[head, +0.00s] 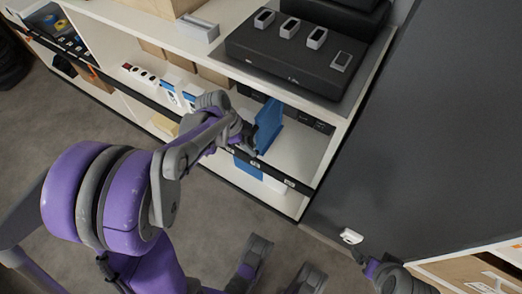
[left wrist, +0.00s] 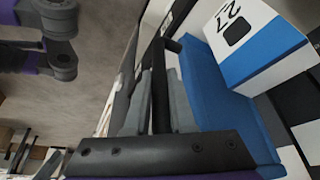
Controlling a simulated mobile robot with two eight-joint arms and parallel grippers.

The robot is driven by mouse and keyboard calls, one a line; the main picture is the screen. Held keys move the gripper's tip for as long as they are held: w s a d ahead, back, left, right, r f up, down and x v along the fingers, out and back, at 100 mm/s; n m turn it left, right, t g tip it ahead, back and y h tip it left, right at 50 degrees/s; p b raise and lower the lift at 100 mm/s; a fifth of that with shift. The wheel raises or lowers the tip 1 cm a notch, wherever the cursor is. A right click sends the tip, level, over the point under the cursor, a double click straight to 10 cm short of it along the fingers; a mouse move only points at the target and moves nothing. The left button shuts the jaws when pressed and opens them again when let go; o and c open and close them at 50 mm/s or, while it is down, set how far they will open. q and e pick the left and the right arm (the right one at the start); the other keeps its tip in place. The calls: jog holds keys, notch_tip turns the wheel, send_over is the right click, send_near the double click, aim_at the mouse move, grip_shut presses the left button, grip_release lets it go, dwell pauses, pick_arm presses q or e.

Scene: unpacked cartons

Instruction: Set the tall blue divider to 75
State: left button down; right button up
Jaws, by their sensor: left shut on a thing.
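The tall blue divider (head: 268,125) stands upright in the right bay of the shelf, under the black display top. My left gripper (head: 249,137) reaches in from the front and is shut on it near the shelf's front edge. The blue divider (left wrist: 215,100) also fills the middle of the left wrist view, beside the grey fingers of my left gripper (left wrist: 152,105). The dark front rail (head: 288,182) carries small pale labels; their numbers are too small to read. Part of my right arm shows at the lower right; its jaw state cannot be made out.
Blue-and-white boxes (head: 190,95) stand left of the divider, and a box marked 27 (left wrist: 245,40) shows close to it in the wrist view. The shelf floor (head: 300,150) right of the divider is clear. A dark panel (head: 420,130) bounds the bay on the right.

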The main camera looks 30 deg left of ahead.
pick_arm(q)
jog(key=shift+d, duration=0.1)
jog(key=c, duration=0.8)
grip_release()
jog(key=shift+o, duration=0.2)
jog(key=p+v, duration=0.3)
jog(key=v, duration=0.8)
jog(key=shift+p, duration=0.35)
jog(key=shift+d, duration=0.1)
